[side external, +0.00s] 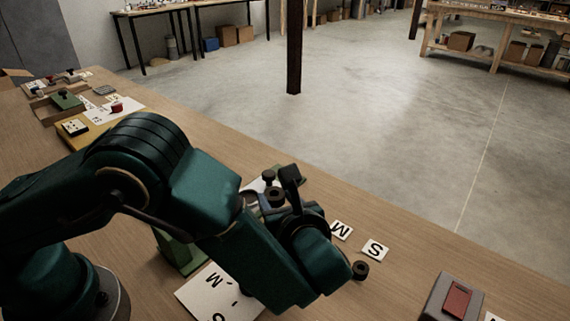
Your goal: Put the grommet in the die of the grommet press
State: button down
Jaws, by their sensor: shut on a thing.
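My arm reaches across the bench, and its wrist (318,262) is low over the work. The wrist and forearm cover my gripper's jaws, so neither the fingertips nor anything between them shows. A green part (180,252), which looks like the base of the grommet press, is partly behind my forearm. A black knob (269,176) and a dark round piece (277,197) show just beyond my wrist; I cannot tell whether they belong to the press. The die cannot be made out for certain. No grommet can be picked out for certain.
A dark ring-like piece (361,269) lies right of my wrist. A lettered white sheet (207,293) is below my forearm. A grey box with a red top (457,300) stands at right. Small items crowd the bench's far left.

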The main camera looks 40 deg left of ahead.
jog(key=d, duration=0.1)
jog(key=d+f, duration=0.2)
jog(key=shift+w+d, duration=0.2)
jog(key=shift+w, duration=0.05)
jog(key=shift+f, duration=1.9)
jog(key=shift+f, duration=0.1)
jog(key=shift+c, duration=1.8)
grip_release()
jog(key=shift+f, duration=0.1)
